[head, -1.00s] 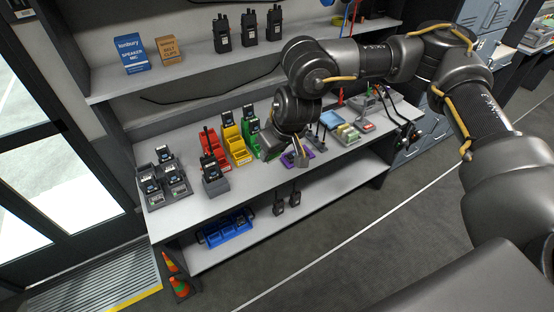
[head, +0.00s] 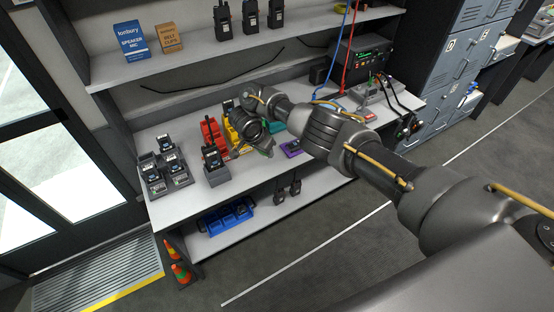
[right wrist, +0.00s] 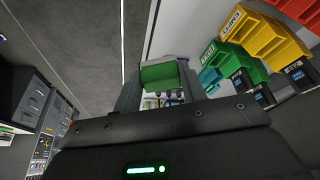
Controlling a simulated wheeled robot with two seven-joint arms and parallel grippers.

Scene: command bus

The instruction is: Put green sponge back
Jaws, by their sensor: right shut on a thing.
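My right gripper (right wrist: 160,88) is shut on a green sponge (right wrist: 161,77), which sits between its two fingers in the right wrist view. Grey floor shows beyond the sponge in that view. In the head view my right gripper (head: 267,150) is at the front part of the worktop, in front of the yellow bin; the sponge there is too small and covered to make out clearly. My left gripper is not in view.
My right arm hides the worktop's middle-right part. A shelf (head: 115,76) runs above.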

